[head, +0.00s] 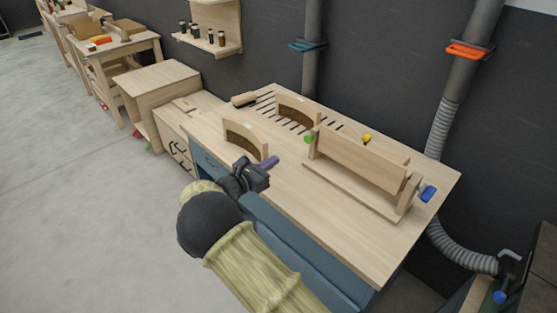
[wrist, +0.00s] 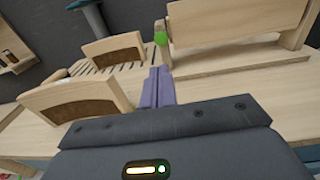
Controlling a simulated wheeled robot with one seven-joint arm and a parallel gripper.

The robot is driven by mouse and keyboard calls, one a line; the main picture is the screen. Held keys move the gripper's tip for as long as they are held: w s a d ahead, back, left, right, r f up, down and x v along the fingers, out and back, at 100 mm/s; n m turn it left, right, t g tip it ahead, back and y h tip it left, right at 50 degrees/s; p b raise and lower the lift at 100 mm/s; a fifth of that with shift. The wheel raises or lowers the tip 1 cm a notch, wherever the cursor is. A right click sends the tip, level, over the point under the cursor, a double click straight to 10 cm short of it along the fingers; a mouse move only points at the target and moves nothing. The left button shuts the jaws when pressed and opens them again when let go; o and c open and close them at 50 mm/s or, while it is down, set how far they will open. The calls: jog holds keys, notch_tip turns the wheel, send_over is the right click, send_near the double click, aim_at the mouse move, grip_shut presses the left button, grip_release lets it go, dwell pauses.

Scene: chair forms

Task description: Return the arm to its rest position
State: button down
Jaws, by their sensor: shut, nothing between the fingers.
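My gripper (head: 268,163) is over the front part of the wooden workbench (head: 350,235). Its purple fingers (wrist: 158,86) are together with nothing between them, and they also show in the wrist view pointing toward the bench's far side. My arm reaches in from the bottom of the head view. A curved wooden form (head: 244,139) stands just left of the fingers, apart from them in the head view. A second curved form (head: 298,110) stands farther back. To the right is a wooden frame with a long board (head: 360,160).
The frame carries a green knob (head: 309,139), a yellow knob (head: 367,138) and a blue knob (head: 428,193). A slotted area lies at the bench's back left. Pipes (head: 312,60) and a wall shelf (head: 215,40) stand behind. Open floor (head: 90,200) lies to the left.

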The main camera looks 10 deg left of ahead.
jog(key=s+d+m+g, duration=0.2)
jog(key=d+m+g, duration=0.15)
jog(key=d, duration=0.35)
jog(key=s+d+f+m+g+p, duration=0.1)
jog(key=s+d+m+g, duration=0.2)
jog(key=d, duration=0.4)
jog(key=s+d+m+g, duration=0.1)
jog(key=d+m+g, duration=0.3)
jog(key=d, duration=0.4)
jog(key=s+d+r+m+y, duration=0.2)
jog(key=s+d+m+y, duration=0.1)
jog(key=s+m, duration=0.3)
jog(key=s+d+r+m+g+y+p, duration=0.1)
jog(key=s+d+r+m+y, duration=0.1)
jog(key=s+m, duration=0.5)
jog(key=s+d+r+m+g+y+p, duration=0.1)
jog(key=s+d+m+y, duration=0.3)
jog(key=s, duration=0.4)
jog(key=shift+d+r+m, duration=0.45)
jog(key=shift+d+m, duration=0.15)
jog(key=shift+m, duration=0.55)
jog(key=shift+s, duration=0.1)
